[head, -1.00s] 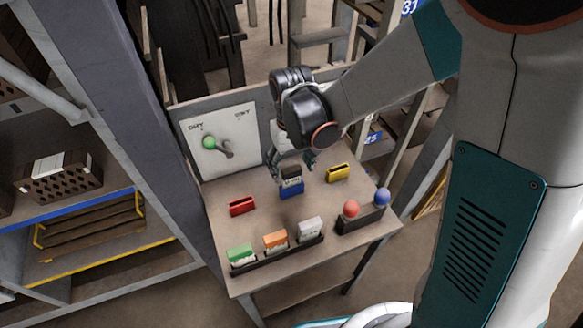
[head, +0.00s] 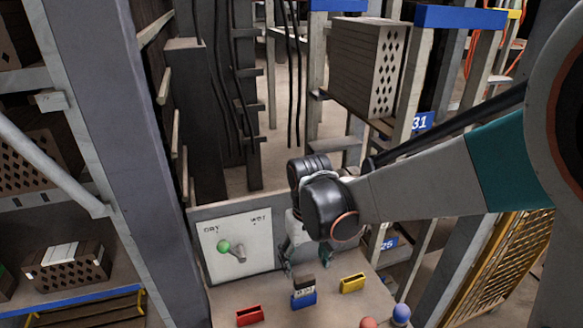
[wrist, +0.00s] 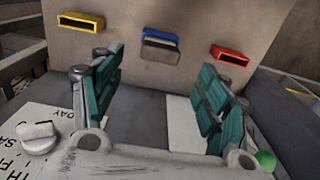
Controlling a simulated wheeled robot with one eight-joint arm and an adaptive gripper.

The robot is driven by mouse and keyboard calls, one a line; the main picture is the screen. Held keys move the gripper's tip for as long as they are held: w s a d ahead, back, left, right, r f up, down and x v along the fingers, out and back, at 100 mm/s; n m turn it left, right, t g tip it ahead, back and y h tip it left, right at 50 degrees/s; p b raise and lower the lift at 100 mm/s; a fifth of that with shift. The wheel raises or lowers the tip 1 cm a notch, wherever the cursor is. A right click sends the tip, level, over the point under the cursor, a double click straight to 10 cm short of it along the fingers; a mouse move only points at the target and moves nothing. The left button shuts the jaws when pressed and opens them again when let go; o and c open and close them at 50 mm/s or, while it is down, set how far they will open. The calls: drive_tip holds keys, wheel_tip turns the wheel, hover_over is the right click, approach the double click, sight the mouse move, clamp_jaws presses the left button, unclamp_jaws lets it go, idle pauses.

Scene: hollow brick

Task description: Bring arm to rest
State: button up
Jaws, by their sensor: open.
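My gripper (head: 290,266) is open and empty above the back of the table, near the upright panel. Its teal fingers stand wide apart in the wrist view (wrist: 160,85). A blue holder (head: 303,300) with a dark-topped, labelled card block (head: 304,284) in it stands just in front of the gripper, apart from it. The blue holder also shows beyond the fingers in the wrist view (wrist: 160,40). A red holder (head: 250,315) is to its left and a yellow holder (head: 353,283) to its right; both look empty.
The panel (head: 237,247) with a green-knobbed lever (head: 224,247) rises at the table's back. A red ball (head: 369,322) and blue ball (head: 401,313) sit at the front right. Shelving with hollow bricks (head: 68,268) is at the left, and a large hollow brick (head: 368,65) is behind.

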drive_tip(key=shift+w+d+r+m+t+y, duration=0.2)
drive_tip(key=shift+w+d+r+m, duration=0.1)
drive_tip(key=shift+d+r, duration=0.25)
drive_tip(key=shift+w+d+r+m+t+y, duration=0.1)
drive_tip(key=shift+w+d+r+m+t, duration=0.15)
drive_tip(key=shift+d, duration=0.45)
drive_tip(key=s+d+r+m+t, duration=0.2)
drive_tip(key=s+d+r+t, duration=0.4)
drive_tip(key=s+d+r, duration=0.4)
drive_tip(key=shift+s+d+r, duration=0.2)
drive_tip(key=shift+s+d, duration=0.7)
drive_tip(key=shift+s, duration=1.15)
